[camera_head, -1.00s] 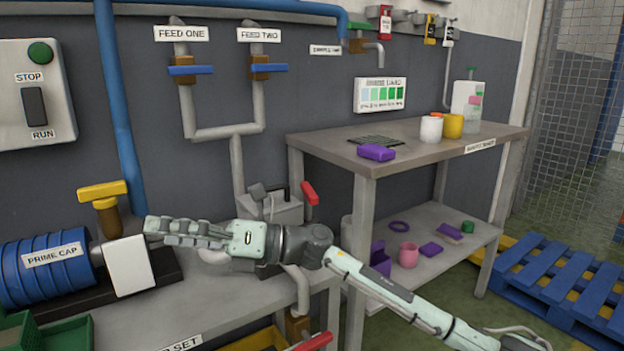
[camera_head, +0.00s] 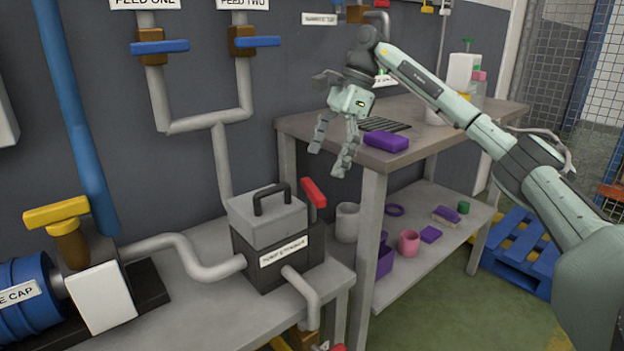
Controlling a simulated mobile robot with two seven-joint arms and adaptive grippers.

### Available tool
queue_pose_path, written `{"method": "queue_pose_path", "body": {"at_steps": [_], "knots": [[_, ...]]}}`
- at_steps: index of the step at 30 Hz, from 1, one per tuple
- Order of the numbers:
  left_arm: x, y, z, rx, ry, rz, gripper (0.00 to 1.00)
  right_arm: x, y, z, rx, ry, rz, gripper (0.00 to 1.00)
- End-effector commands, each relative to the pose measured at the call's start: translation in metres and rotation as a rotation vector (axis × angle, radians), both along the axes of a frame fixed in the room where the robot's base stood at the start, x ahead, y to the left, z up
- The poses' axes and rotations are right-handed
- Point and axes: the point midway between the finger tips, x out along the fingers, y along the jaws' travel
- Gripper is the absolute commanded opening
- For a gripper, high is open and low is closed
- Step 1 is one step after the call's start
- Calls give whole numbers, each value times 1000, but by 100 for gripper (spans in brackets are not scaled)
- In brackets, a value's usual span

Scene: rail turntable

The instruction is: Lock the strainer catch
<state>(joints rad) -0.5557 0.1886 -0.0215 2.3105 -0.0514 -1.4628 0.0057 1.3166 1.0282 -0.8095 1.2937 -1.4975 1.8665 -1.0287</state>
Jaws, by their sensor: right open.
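The strainer (camera_head: 275,245) is a dark box with a grey lid (camera_head: 266,220) and a black loop handle, on the grey bench between two pipes. Its label is only partly readable. A red lever, the catch (camera_head: 314,192), stands at the lid's right side, tilted up and leaning left at the top. My right gripper (camera_head: 328,165) is open and empty, fingers pointing down, above and to the right of the strainer and near the table's left corner. It is apart from the catch. My left gripper is not in view.
The steel table (camera_head: 330,148) on the right holds a purple block (camera_head: 386,141) and a dark grate. A yellow-handled valve (camera_head: 62,225) and the blue prime cap (camera_head: 28,300) are at the left. Blue feed handles (camera_head: 160,47) are on the wall above.

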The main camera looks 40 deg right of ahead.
Motion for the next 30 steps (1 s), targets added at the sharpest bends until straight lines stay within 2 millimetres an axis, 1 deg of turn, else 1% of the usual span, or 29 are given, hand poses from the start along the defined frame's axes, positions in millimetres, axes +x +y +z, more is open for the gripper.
{"method": "queue_pose_path", "body": {"at_steps": [1,3,9,13,19,20,28,29,30], "knots": [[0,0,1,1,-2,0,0,0,3,-10,-1,4,2,100],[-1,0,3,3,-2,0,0,1,8,-20,0,3,2,100],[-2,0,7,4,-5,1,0,4,17,-40,1,-1,1,100],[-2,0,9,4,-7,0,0,5,19,-45,1,-1,1,100],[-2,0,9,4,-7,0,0,5,19,-45,2,-2,1,100],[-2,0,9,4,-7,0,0,5,19,-45,2,-2,1,99],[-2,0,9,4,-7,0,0,5,19,-45,2,-1,1,65],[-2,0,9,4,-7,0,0,5,19,-45,2,-1,1,62],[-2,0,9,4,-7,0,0,5,19,-45,2,-1,1,62]]}}
